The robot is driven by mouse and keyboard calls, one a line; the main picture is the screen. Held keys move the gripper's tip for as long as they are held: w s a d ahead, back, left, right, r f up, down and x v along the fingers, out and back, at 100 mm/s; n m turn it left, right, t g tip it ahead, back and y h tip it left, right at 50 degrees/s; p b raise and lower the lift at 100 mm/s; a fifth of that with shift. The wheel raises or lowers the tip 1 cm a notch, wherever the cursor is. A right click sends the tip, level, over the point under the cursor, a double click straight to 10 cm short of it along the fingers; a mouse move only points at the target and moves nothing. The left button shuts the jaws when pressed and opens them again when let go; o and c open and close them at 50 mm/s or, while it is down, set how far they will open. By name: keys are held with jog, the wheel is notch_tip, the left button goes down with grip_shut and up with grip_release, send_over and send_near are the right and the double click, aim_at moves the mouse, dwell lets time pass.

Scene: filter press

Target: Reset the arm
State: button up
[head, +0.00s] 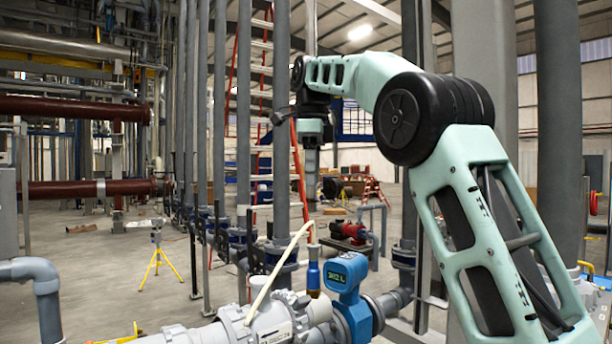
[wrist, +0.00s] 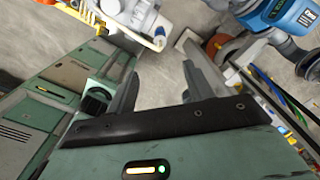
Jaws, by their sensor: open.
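My gripper (wrist: 161,72) shows in the wrist view with its two dark fingers spread apart. Nothing is between them but bare grey floor farther off. In the head view my pale green arm rises from the lower right, bends at a large black joint and reaches left. Its wrist end hangs down near the picture's middle, in front of the pipes and ladder. The fingers are too small to make out clearly in that view.
A blue flow meter (head: 345,272) sits on the white and grey pipework at the front; it also shows in the wrist view (wrist: 285,18). Vertical grey pipes (head: 244,110) stand at centre left. A yellow tripod (head: 160,262) stands on open floor at left.

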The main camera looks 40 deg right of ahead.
dwell(0.3)
